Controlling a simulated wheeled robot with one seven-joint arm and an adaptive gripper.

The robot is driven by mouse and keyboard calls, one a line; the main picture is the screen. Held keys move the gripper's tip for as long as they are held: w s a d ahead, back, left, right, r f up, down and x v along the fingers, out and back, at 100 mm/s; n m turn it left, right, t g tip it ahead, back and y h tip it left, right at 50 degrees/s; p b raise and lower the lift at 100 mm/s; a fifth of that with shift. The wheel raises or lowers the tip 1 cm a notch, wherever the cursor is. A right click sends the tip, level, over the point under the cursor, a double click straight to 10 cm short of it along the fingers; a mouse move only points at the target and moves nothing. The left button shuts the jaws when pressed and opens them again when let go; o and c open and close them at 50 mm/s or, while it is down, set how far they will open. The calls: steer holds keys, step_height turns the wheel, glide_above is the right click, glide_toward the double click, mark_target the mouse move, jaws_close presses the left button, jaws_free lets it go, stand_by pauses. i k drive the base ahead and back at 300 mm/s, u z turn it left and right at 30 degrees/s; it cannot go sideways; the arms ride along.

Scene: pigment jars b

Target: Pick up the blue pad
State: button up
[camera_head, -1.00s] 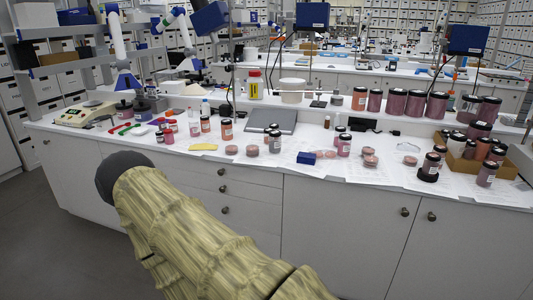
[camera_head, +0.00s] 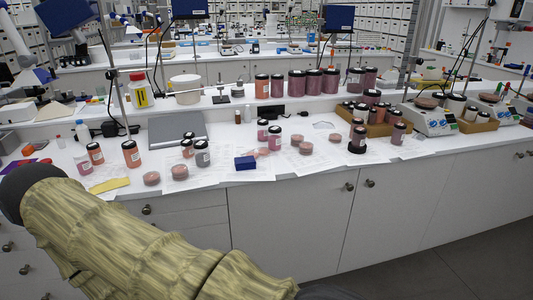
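A small dark blue block (camera_head: 245,163), the only thing like a blue pad that I can make out, lies on papers near the front edge of the white counter (camera_head: 290,185). It stands alone, with pink-lidded dishes and jars around it. My arm, in a yellowish ribbed cover, reaches across the lower left of the view. My gripper is not visible in this frame. The arm is to the left of the blue block and apart from it.
Jars (camera_head: 275,138) stand just behind the block. Flat pink dishes (camera_head: 180,171) lie to its left and others (camera_head: 306,148) to its right. A grey flat panel (camera_head: 177,130) lies behind. A yellow pad (camera_head: 110,185) is at the front left. Floor at lower right is clear.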

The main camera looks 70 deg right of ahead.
mark_target(247, 162)
steer(key=z, duration=0.8)
steer(key=i, duration=0.75)
steer(key=z, duration=0.9)
